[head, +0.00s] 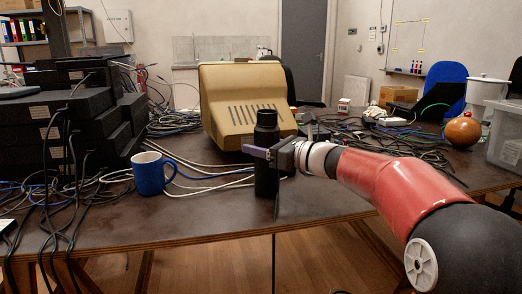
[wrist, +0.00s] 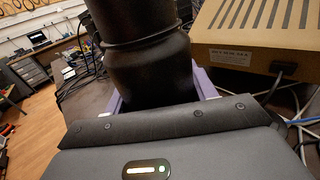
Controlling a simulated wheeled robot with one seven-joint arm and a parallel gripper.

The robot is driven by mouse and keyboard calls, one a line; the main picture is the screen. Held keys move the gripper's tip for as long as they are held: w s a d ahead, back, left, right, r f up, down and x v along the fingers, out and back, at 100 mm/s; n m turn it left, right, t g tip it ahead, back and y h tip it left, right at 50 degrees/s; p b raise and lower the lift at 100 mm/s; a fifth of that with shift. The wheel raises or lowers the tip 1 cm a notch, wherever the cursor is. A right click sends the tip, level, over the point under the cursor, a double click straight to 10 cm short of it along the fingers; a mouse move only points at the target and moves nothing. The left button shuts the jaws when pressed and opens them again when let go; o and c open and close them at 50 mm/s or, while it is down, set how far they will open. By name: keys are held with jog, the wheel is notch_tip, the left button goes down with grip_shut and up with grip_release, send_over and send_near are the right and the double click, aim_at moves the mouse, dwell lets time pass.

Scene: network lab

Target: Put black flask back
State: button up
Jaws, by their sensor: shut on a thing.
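The black flask (head: 266,135) stands upright near the front edge of the dark table (head: 222,226), in front of the beige monitor. My gripper (head: 262,153) reaches in from the right and is shut on the flask's body, with a purple finger showing at its left. In the wrist view the flask (wrist: 150,60) fills the top middle between the purple fingers of my gripper (wrist: 160,88). The flask's base appears at or just above the table top; I cannot tell whether it touches.
A blue mug (head: 150,174) stands left of the flask. The beige monitor (head: 240,95) is close behind. Stacked black network boxes (head: 65,135) fill the left. White and blue cables (head: 205,176) cross the table behind the flask. An orange ball (head: 463,132) lies at the right.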

jog(key=shift+f, duration=0.15)
jog(key=shift+f, duration=0.15)
jog(key=o, duration=1.4)
